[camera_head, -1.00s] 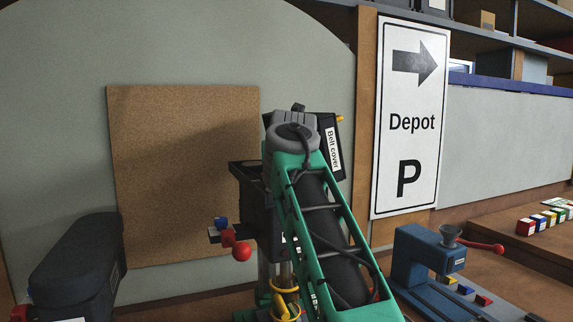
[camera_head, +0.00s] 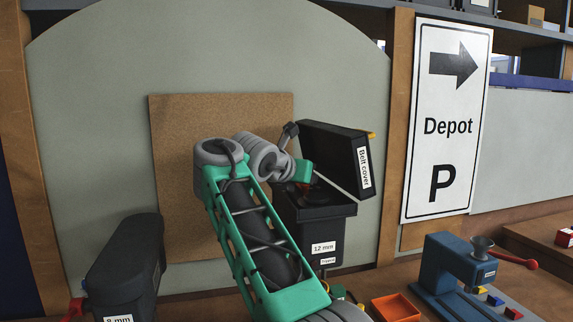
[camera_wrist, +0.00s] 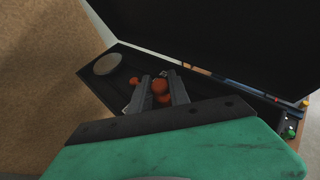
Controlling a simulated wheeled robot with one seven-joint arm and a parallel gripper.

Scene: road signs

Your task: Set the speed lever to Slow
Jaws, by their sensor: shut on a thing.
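The black drill head (camera_head: 322,240), labelled "12 mm", stands in front of the cork board. Its lid (camera_head: 335,155), labelled "Belt cover", is tilted open. My gripper reaches into the open housing from the left; its fingertips are hidden in the head view. In the wrist view, my gripper (camera_wrist: 159,80) has its two grey fingers close around a red-orange knob (camera_wrist: 160,88), likely the speed lever's. Another small red part (camera_wrist: 135,80) shows just left of the fingers. A pale round disc (camera_wrist: 107,64) lies at the housing's left end. No speed markings are readable.
The open lid rises close behind and right of my gripper. A second black machine (camera_head: 125,265), labelled "8 mm", stands at left. A blue press (camera_head: 455,265) and an orange tray (camera_head: 396,307) are at right. A Depot sign (camera_head: 447,120) hangs behind.

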